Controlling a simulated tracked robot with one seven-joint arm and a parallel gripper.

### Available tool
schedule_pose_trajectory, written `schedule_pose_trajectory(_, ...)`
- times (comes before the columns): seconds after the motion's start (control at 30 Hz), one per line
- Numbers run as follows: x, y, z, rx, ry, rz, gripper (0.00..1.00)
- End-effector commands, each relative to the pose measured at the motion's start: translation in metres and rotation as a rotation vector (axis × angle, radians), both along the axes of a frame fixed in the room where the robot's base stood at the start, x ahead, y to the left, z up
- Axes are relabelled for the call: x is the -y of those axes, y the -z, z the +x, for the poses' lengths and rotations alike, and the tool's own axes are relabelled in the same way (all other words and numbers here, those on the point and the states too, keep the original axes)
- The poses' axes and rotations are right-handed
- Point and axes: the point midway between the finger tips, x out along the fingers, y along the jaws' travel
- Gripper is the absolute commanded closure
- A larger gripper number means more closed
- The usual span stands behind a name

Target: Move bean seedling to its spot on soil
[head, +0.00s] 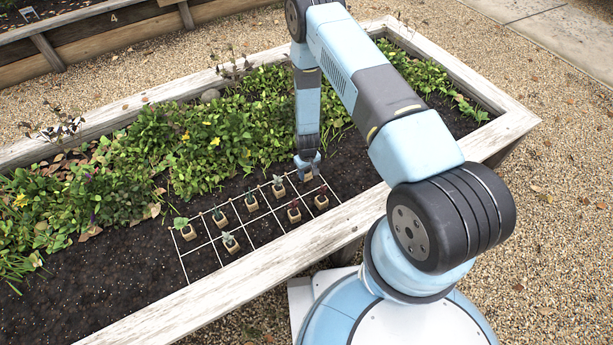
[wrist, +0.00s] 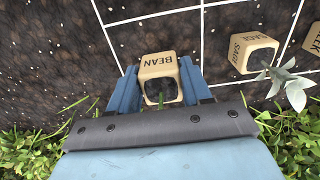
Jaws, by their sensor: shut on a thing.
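The bean seedling is a small tan pot marked BEAN (wrist: 158,68) with a thin green stem. In the wrist view it sits between the two blue fingers of my gripper (wrist: 158,82), which is shut on it. In the head view my gripper (head: 307,163) is low at the back right of the white-lined grid (head: 266,214) on the dark soil, with the bean pot (head: 308,176) at its tip. I cannot tell whether the pot touches the soil.
A sage pot (wrist: 252,52) stands to the right of the bean pot in the wrist view. Several other seedling pots, including a pale-leaved one (head: 231,243), stand in the grid. Dense leafy plants (head: 220,130) lie behind it. The bed's wooden rim (head: 250,275) runs in front.

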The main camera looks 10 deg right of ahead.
Motion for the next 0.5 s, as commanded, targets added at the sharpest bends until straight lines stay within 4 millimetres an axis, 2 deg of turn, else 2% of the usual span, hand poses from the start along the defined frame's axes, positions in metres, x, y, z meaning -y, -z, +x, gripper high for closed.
schedule_pose_trajectory(0.27,-0.002,0.014,0.011,0.001,0.000,0.000,0.82)
schedule_pose_trajectory(0.5,-0.002,0.041,0.010,0.000,0.000,0.000,0.82)
